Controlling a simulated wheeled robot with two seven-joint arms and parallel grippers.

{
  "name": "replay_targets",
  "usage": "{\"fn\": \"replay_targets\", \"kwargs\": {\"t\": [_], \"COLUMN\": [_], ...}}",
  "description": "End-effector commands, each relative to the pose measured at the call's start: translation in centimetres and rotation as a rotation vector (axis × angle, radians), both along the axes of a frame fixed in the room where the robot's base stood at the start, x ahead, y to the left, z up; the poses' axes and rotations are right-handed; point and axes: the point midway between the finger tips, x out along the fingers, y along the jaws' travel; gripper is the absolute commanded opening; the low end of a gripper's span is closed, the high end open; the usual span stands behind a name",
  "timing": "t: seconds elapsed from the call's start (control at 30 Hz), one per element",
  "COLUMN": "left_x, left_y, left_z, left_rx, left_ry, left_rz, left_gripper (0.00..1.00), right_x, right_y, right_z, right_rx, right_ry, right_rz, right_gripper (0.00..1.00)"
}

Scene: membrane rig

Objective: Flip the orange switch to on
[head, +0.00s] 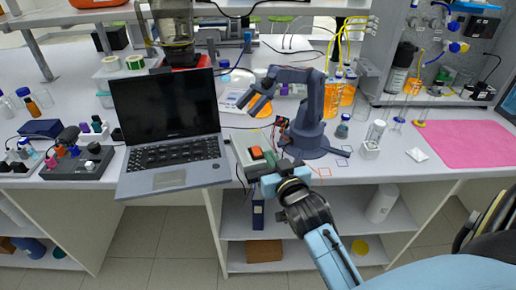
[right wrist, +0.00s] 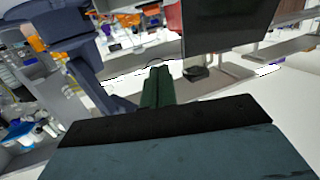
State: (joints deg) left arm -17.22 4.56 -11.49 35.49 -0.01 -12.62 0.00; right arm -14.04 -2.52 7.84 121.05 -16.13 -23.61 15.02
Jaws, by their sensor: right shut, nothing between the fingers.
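The orange switch (head: 257,153) sits on a pale box (head: 240,143) near the table's front edge, just right of the laptop. Whether it is on or off is too small to tell. My right gripper (head: 271,158) reaches in from the lower right, with its dark green fingertips close beside the switch. I cannot tell if they touch it. In the right wrist view its fingers (right wrist: 158,88) are shut together with nothing between them. The switch cannot be made out in that view. My left gripper is not in view.
An open laptop (head: 170,120) stands left of the box. A dark blue small robot arm (head: 308,120) stands just behind and right of it, and also shows in the right wrist view (right wrist: 85,50). Glassware and a pink mat (head: 465,143) lie further right.

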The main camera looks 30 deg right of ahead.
Motion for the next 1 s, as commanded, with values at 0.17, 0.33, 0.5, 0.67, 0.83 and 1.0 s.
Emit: {"fn": "replay_targets", "kwargs": {"t": [0.17, 0.33, 0.5, 0.67, 0.83, 1.0], "left_x": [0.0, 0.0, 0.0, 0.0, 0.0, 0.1], "left_y": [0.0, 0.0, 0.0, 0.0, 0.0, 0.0], "left_z": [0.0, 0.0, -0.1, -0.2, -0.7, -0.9], "left_rx": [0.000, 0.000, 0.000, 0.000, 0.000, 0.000], "left_ry": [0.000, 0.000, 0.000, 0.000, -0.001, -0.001], "left_rz": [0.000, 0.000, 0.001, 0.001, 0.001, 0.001], "left_gripper": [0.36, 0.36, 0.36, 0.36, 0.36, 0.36], "right_x": [0.6, 3.0, 6.5, 9.5, 10.0, 10.2], "right_y": [-0.1, -0.8, -1.7, -2.5, -2.6, -2.6], "right_z": [-0.1, -0.3, -0.7, -1.0, -3.7, -4.9], "right_rx": [-0.001, -0.002, -0.001, -0.001, 0.000, 0.002], "right_ry": [-0.001, -0.001, -0.002, -0.002, 0.004, 0.002], "right_rz": [0.001, 0.001, 0.001, 0.001, 0.000, 0.001], "right_gripper": [0.00, 0.00, 0.00, 0.00, 0.00, 0.00]}}
